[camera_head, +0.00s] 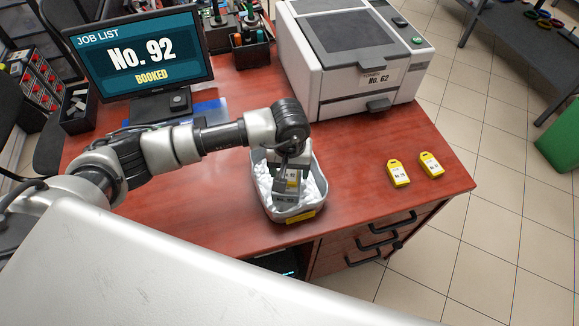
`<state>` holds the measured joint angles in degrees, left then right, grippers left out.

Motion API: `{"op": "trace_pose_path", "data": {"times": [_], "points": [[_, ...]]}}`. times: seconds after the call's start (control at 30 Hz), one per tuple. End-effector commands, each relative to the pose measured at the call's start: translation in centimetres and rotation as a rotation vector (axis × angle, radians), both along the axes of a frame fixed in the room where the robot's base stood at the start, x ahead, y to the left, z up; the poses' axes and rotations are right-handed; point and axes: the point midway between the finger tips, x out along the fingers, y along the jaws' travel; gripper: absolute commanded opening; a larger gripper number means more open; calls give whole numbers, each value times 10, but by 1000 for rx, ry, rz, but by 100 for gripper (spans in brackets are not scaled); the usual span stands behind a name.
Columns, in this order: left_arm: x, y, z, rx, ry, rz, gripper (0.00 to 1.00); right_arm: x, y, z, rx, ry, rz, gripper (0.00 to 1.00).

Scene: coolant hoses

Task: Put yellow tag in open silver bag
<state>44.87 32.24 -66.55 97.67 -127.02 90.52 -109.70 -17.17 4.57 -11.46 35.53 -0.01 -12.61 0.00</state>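Two yellow tags lie flat on the red desk's right side, a left one (398,173) and a right one (431,164), apart from each other. A silver open-topped container (313,200) with white lining and a yellow label on its front stands at the desk's front edge; I cannot tell whether it is the silver bag. My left gripper (288,184) points down inside its opening. A small yellow patch shows at the fingers, perhaps another tag, with a grey printed piece below it. The arm partly hides the inside, and the grip is unclear. My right gripper is out of view.
A white printer (345,65) stands on the desk (355,140) behind the container. A monitor (138,55) reading "No. 92 BOOKED" is at the back left. Black drawer handles (375,242) stick out below the front edge. The desk around the two tags is clear.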

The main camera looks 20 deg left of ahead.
Motion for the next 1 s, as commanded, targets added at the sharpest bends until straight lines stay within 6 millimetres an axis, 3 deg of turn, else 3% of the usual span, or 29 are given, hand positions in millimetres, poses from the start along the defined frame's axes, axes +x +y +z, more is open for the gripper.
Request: {"op": "trace_pose_path", "data": {"times": [0.37,0.8,1.0], "points": [[1,0,9,0,-3,-1,67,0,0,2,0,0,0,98],[1,0,98,-1,-6,-1,67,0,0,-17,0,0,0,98],[0,1,119,0,-1,0,67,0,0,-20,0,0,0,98]]}}
